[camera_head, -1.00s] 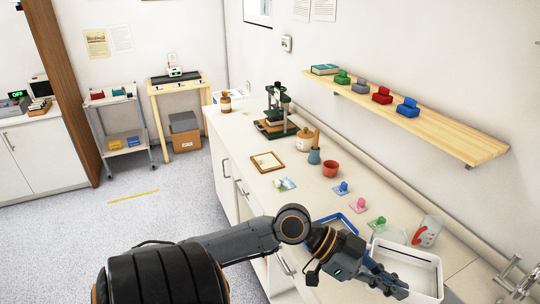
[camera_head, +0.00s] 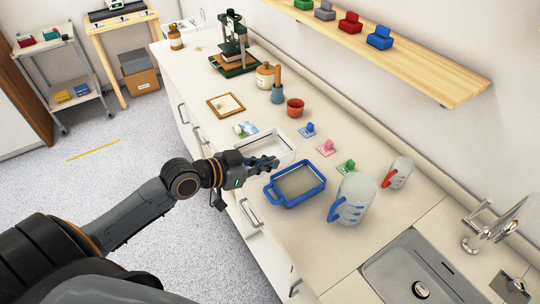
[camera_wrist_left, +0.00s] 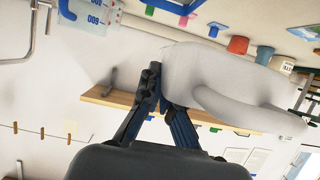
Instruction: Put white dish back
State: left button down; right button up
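The white dish (camera_head: 283,142), a shallow rectangular tray, is at the counter's front side, left of and beyond the blue-handled tray (camera_head: 297,184). My left gripper (camera_head: 268,162) is at its near wall and appears shut on it. In the left wrist view the dish (camera_wrist_left: 235,75) shows as a large pale shape against the fingers of my left gripper (camera_wrist_left: 160,88). I cannot tell whether the dish touches the counter or hangs just above it. My right gripper is out of view.
Pink (camera_head: 325,147), blue and green stamps on cards lie behind the trays. A large jug (camera_head: 353,199) and a smaller red-handled one (camera_head: 396,173) stand to the right, before the sink (camera_head: 410,270). A wooden frame (camera_head: 226,105) lies beyond the dish. A shelf (camera_head: 400,55) overhangs the wall side.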

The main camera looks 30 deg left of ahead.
aim_at(267, 150)
pick_arm(q)
jog(key=w+a+f, duration=0.1)
jog(key=w, duration=0.1)
jog(key=w+a+f, duration=0.1)
jog(key=w+f, duration=0.1)
jog(key=w, duration=0.1)
jog(key=w+a+f, duration=0.1)
jog(key=w, duration=0.2)
jog(key=shift+w+a+f, duration=0.1)
jog(key=shift+w+f, duration=0.1)
jog(key=w+f, duration=0.1)
jog(key=w+a+f, duration=0.1)
jog(key=f, duration=0.1)
jog(key=shift+w+a+f, duration=0.15)
jog(key=shift+w+f, duration=0.45)
jog(key=shift+w+a+f, duration=0.1)
jog(key=shift+w+f, duration=0.05)
jog(key=shift+f, duration=0.05)
jog(key=shift+w+f, duration=0.1)
jog(key=shift+f, duration=0.3)
notch_tip(267, 150, down, 2)
jog(key=shift+f, duration=0.4)
jog(key=c, duration=1.5)
grip_release()
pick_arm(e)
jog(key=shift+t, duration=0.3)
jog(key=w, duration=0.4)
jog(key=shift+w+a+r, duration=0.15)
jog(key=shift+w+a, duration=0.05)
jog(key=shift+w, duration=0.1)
